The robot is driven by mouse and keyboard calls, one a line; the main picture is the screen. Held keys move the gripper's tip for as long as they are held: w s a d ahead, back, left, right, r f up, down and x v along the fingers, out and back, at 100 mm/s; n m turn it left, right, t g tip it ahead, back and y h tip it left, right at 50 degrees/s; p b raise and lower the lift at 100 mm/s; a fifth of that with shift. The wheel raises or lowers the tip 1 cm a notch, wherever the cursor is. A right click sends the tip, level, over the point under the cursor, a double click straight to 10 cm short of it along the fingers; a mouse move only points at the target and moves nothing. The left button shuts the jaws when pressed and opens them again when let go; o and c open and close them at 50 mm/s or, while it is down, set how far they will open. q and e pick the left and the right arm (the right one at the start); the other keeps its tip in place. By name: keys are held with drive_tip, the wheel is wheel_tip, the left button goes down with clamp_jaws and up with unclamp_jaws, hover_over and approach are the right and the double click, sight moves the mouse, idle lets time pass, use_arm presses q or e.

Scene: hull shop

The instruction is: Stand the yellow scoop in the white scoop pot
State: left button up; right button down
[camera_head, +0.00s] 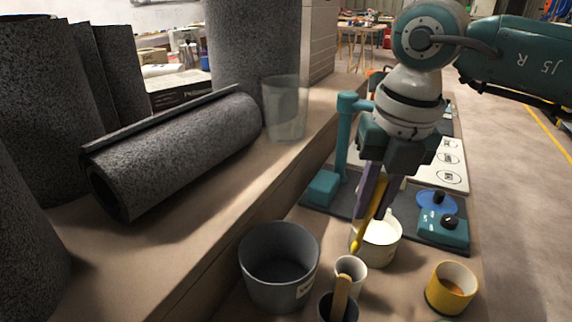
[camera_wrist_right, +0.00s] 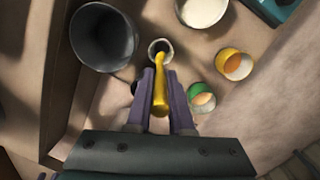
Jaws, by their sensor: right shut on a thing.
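My right gripper (camera_head: 371,205) is shut on the yellow scoop (camera_head: 357,240), which hangs steeply down, slightly tilted, between the purple fingers. The white scoop pot (camera_head: 350,276) stands upright on the bench just below the scoop's lower end. In the right wrist view, the scoop (camera_wrist_right: 160,95) lies between the fingertips (camera_wrist_right: 162,78), and its far end overlaps the near rim of the pot (camera_wrist_right: 153,46). The scoop's end appears above the pot's rim; I cannot tell whether any of it is inside. My left gripper is not in view.
A grey bucket (camera_head: 262,278) stands left of the pot. A white tub (camera_head: 384,252) of white material is behind it. A dark cup (camera_head: 326,308) with a wooden stick is close in front. A yellow cup (camera_head: 443,297) is at right, a green cup (camera_wrist_right: 197,104) nearby.

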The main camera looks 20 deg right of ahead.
drive_tip(key=shift+f+b, duration=1.6)
drive_tip(key=shift+f, duration=0.4)
wheel_tip(320, 180, down, 6)
drive_tip(key=b, duration=0.4)
drive_tip(key=shift+b, duration=0.35)
drive_tip(key=shift+a+f, duration=0.1)
drive_tip(key=c, duration=0.9)
unclamp_jaws()
drive_tip(key=shift+c, duration=0.2)
drive_tip(key=shift+o, duration=1.1)
drive_tip(key=shift+o, duration=0.3)
drive_tip(key=o, duration=0.7)
drive_tip(key=shift+c, duration=0.2)
